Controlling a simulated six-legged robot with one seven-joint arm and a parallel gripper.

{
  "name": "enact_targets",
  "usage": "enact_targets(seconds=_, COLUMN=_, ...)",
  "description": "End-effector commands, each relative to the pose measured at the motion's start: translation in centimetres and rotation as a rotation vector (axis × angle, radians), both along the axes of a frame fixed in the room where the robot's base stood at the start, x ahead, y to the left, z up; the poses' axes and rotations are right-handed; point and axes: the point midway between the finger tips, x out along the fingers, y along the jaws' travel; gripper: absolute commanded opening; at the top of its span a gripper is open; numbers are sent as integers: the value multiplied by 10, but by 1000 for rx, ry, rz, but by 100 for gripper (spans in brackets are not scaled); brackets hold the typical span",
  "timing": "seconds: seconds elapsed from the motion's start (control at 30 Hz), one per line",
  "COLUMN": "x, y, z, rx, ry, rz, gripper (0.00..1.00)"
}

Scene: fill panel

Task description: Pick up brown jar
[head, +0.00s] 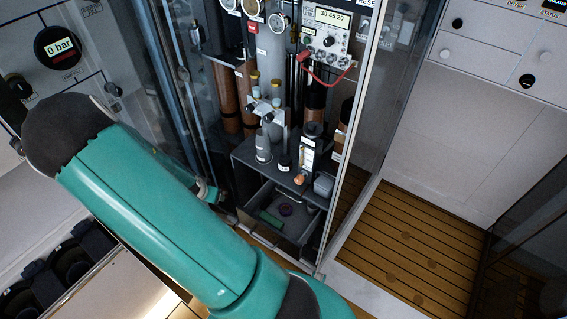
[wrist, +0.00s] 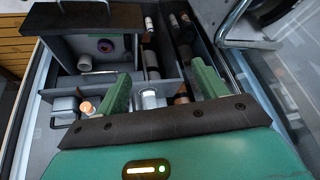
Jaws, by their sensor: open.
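Brown cylinders stand in the open cabinet in the head view: a brown pair (head: 236,97) at the back left and a dark-topped brown container (head: 314,104) at the right. I cannot tell which is the brown jar. In the wrist view a brown piece (wrist: 182,97) shows low between my fingers, partly hidden by the wrist plate. My gripper (wrist: 161,76) is open, with its two green fingers apart over the shelf and nothing held. A silver-topped cylinder (wrist: 151,98) lies between the fingers in the picture.
An open drawer (head: 284,222) below the shelf holds a purple ring (head: 285,209) and a green block (head: 269,217). Small bottles, including a grey one (head: 263,146), crowd the shelf. A glass door (head: 350,190) borders the right side. The slatted floor (head: 410,245) is clear.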

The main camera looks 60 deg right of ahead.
Motion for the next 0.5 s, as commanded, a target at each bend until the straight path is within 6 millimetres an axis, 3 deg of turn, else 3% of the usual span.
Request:
enact_targets(seconds=0.03, x=-12, y=-17, z=-16, rx=-45, ry=17, rz=-37, gripper=71)
enact_targets(seconds=0.2, x=-46, y=-73, z=-48, rx=-213, ry=27, rz=-141, gripper=71)
enact_targets(seconds=0.5, x=-106, y=-161, z=-68, rx=-540, ry=15, rz=-206, gripper=71)
